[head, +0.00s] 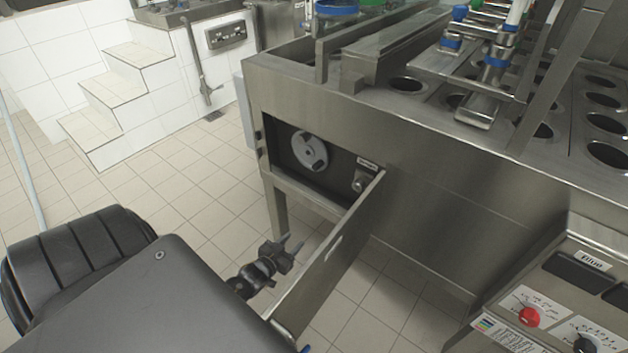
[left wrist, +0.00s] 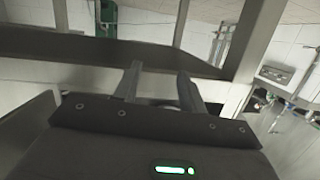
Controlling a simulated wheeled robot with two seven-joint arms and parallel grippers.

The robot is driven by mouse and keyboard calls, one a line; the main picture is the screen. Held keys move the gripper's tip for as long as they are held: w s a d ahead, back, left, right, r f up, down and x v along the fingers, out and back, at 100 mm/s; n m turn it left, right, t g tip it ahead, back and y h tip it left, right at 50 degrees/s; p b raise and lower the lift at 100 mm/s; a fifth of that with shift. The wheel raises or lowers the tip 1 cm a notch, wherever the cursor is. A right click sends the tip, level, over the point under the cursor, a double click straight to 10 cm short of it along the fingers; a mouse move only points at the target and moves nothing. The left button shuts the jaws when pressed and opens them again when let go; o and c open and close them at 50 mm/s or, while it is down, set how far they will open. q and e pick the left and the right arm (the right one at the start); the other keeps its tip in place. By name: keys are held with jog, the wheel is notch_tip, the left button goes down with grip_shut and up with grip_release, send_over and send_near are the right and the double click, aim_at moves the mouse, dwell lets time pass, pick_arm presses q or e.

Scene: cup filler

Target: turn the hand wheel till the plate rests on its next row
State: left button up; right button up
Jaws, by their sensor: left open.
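The hand wheel (head: 310,151) is a light grey disc with dark openings, set in a dark recess in the side of the steel machine. The steel plate (head: 405,70) with round cup holes is on top of the machine, partly covered by bars and nozzles. I cannot tell exactly how its rows line up. My left gripper (head: 285,252) is open and empty, below the wheel and apart from it, beside the lowered flap. Its two spread fingers also show in the left wrist view (left wrist: 158,90), where I cannot make out the wheel. My right gripper is not in view.
An open steel flap (head: 325,262) sticks out from the recess, just right of my left gripper. A small knob (head: 360,180) sits in the recess. A control panel (head: 550,310) with red and black knobs stands front right. Tiled floor (head: 205,205) is clear at left.

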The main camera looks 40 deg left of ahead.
pick_arm(q)
jog(key=w+a+r+t+b, duration=0.2)
jog(key=w+r+t+b, duration=0.2)
jog(key=r, duration=0.4)
jog(key=m+t+h+b, duration=0.1)
jog(key=t+h+b, duration=0.1)
jog(key=t, duration=0.1)
send_near(314, 168)
jog(key=shift+f+b+x, duration=0.15)
jog(key=shift+f+x, duration=0.05)
jog(key=shift+x, duration=2.2)
jog(key=shift+f+b+x, duration=0.15)
jog(key=shift+f+x, duration=0.05)
jog(key=shift+x, duration=2.25)
jog(key=shift+w, duration=0.15)
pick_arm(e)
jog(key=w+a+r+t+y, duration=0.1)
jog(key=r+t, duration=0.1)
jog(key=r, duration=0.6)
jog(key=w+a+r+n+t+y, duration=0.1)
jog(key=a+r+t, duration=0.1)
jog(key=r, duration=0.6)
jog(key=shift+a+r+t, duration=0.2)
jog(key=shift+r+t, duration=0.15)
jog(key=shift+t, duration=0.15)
pick_arm(q)
grip_shut()
